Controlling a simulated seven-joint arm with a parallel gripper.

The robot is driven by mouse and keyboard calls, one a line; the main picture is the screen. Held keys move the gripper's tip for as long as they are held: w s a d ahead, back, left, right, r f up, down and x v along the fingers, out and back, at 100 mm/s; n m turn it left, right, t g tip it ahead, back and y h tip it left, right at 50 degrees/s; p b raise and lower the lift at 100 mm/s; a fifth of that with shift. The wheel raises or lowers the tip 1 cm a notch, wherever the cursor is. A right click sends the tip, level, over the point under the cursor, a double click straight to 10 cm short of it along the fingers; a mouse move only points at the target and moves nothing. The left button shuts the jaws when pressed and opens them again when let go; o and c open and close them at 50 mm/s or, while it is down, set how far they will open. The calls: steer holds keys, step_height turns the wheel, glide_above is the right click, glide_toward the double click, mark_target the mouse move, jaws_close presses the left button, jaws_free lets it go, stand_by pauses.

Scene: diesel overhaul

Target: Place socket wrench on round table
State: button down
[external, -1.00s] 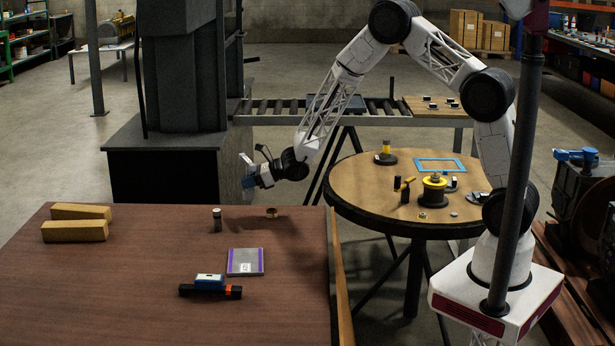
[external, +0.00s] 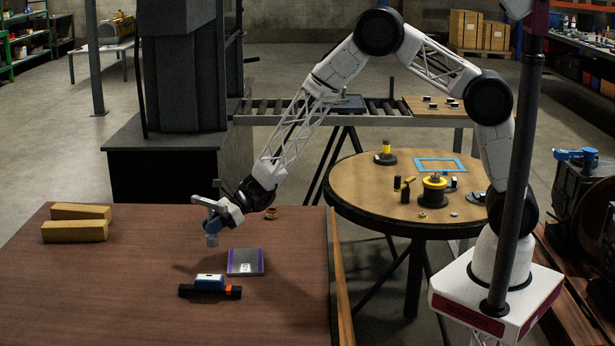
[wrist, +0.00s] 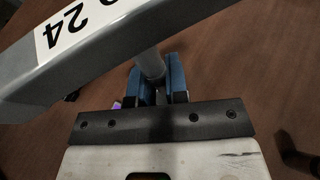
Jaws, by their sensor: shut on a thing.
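The socket wrench (external: 204,203) is in my gripper. Its grey handle with a white "24" label crosses the wrist view (wrist: 75,62) close to the camera. Its round grey shaft (wrist: 150,64) runs down between the blue fingers. My gripper (external: 212,223) is shut on this shaft, and the fingers also show in the wrist view (wrist: 157,85). The wrench's lower end (external: 212,240) hangs over the brown rectangular table. The round table (external: 360,188) stands to the right, apart from my gripper.
A purple-edged booklet (external: 245,262) and a blue-and-black tool (external: 210,283) lie near my gripper on the brown table (external: 100,290). A brass ring (external: 271,213) and yellow blocks (external: 75,231) lie farther off. The round table bears a blue frame (external: 440,165) and a yellow spool (external: 434,185).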

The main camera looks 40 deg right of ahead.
steer(key=s+a+n+g, duration=0.1)
steer(key=s+a+g, duration=0.1)
steer(key=s+a, duration=0.3)
steer(key=shift+s+a+f+n, duration=0.2)
steer(key=shift+s+a+n, duration=0.1)
steer(key=shift+s+a, duration=0.15)
steer(key=shift+w, duration=0.1)
glide_above(159, 272)
steer(key=shift+f, duration=0.75)
steer(key=shift+f, duration=1.75)
steer(key=shift+f, duration=0.15)
